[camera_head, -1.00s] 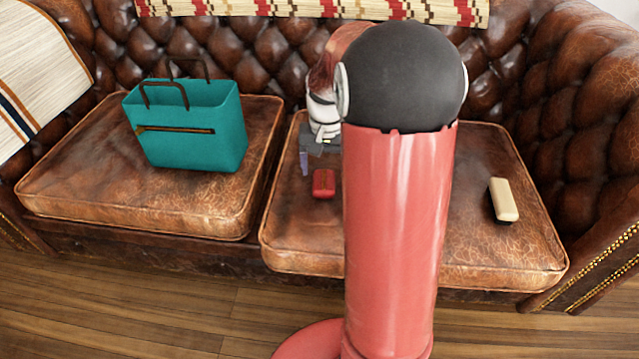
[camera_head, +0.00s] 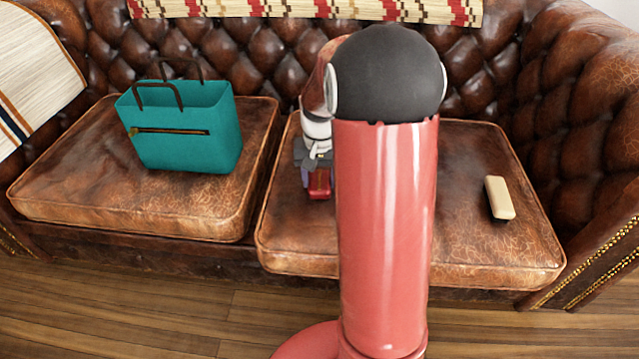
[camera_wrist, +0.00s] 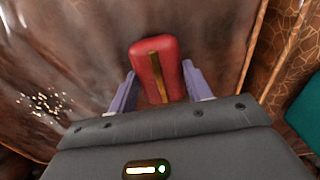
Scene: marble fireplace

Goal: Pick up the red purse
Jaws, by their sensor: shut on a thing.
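The red purse (camera_head: 319,184) is a small red block with a gold strip along its middle. It is at the left part of the right seat cushion, beside my red arm column. In the wrist view the purse (camera_wrist: 157,68) sits between the two purple fingers. My gripper (camera_wrist: 158,88) is shut on its sides. In the head view my gripper (camera_head: 317,176) is at the purse, partly hidden by my arm. I cannot tell whether the purse is clear of the cushion.
A teal bag (camera_head: 190,128) with dark handles stands on the left cushion (camera_head: 60,190). A cream and black object (camera_head: 499,198) lies on the right part of the right cushion (camera_head: 470,240). The tufted leather sofa back (camera_head: 250,60) rises behind.

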